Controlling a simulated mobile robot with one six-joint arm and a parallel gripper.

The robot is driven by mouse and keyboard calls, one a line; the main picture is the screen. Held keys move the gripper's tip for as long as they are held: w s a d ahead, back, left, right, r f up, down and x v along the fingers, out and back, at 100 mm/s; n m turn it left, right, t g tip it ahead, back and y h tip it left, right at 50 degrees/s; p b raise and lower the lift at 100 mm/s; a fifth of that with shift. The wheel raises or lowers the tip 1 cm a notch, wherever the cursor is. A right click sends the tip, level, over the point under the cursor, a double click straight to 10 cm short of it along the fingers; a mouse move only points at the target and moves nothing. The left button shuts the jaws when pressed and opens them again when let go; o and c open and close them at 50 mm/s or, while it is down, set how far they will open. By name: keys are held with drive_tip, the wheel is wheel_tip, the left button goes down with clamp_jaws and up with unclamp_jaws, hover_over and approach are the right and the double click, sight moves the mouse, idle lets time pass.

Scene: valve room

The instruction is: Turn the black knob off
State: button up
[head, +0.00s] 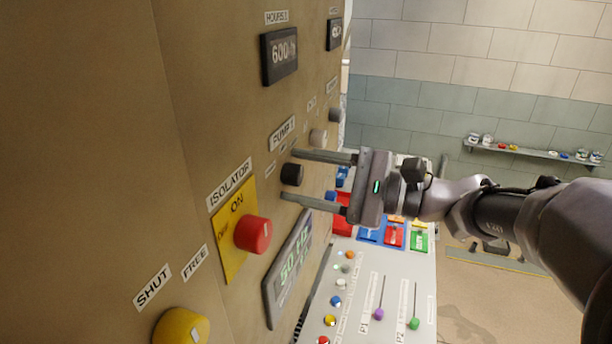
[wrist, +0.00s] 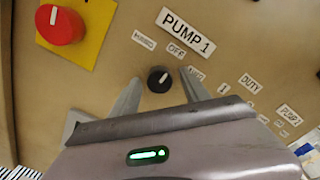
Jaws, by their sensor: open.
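The black knob (head: 291,174) sits on the tan panel under the PUMP 1 label (head: 282,133). In the wrist view the black knob (wrist: 159,79) shows a white pointer line slanting up and to the right, roughly toward the OFF label (wrist: 176,51). A HAND label (wrist: 144,40) is to its upper left, and another label at its right is partly hidden by a finger. My gripper (head: 288,175) is open, with one finger on each side of the knob. In the wrist view my gripper (wrist: 158,80) also straddles it; I cannot tell whether either finger touches.
A red isolator knob (head: 252,234) on a yellow plate is close by, lower left. A display (head: 288,268) lies just below my gripper. A grey knob (head: 318,137) is farther along the panel. A console (head: 372,290) with buttons and sliders stands beneath my arm.

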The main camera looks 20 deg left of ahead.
drive_tip(key=w+d, duration=0.2)
drive_tip(key=d, duration=1.5)
drive_tip(key=shift+d+b, duration=0.2)
drive_tip(key=shift+b, duration=0.25)
drive_tip(key=s+f+n+h+b, duration=0.1)
drive_tip(key=s+f+h+b, duration=0.3)
drive_tip(key=s+f, duration=0.3)
drive_tip(key=s+f+n+h+b, duration=0.1)
drive_tip(key=s+f+h+b, duration=0.3)
drive_tip(key=f, duration=0.5)
drive_tip(key=s+d+f+t+h+b, duration=0.3)
drive_tip(key=d+f, duration=0.3)
drive_tip(key=f, duration=0.2)
drive_tip(key=s+d+f+n+t+h+b, duration=0.1)
drive_tip(key=s+d+f+t+h+b, duration=0.2)
drive_tip(key=d+f, duration=0.4)
drive_tip(key=shift+d+f+t+h+b, duration=0.2)
drive_tip(key=shift+f+t+h+b, duration=0.2)
drive_tip(key=shift+t+h+b, duration=0.5)
